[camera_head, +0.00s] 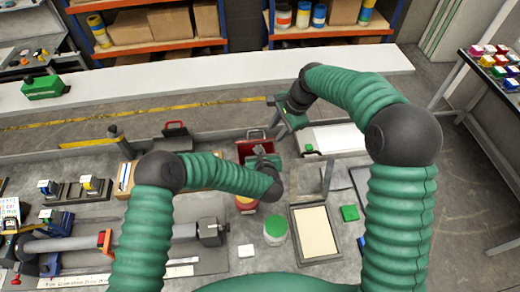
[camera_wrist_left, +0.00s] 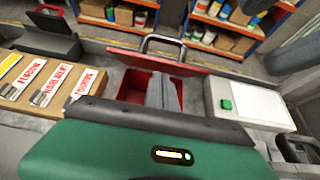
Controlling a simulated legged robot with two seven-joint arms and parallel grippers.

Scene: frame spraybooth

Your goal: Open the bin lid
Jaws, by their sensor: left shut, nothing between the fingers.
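The red bin (camera_head: 243,151) stands past the middle of the bench in the head view. In the left wrist view its red interior (camera_wrist_left: 133,86) shows, and its red lid (camera_wrist_left: 128,56) is tilted up at the back with a grey handle (camera_wrist_left: 163,42). My left gripper (camera_head: 260,150) is shut and empty; its grey fingers (camera_wrist_left: 164,92) are at the bin opening, in front of the lid. I cannot tell whether they touch the lid. My right gripper (camera_head: 280,108) is beyond the bin to the right, and its fingers are too small to read.
A white-topped box (camera_head: 332,138) stands right of the bin. A dark case with a red handle (camera_head: 175,130) and labelled blocks (camera_wrist_left: 45,82) are to the left. A green-lidded jar (camera_head: 275,231) and a cream-filled tray (camera_head: 314,233) are nearer me. Shelves stand behind.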

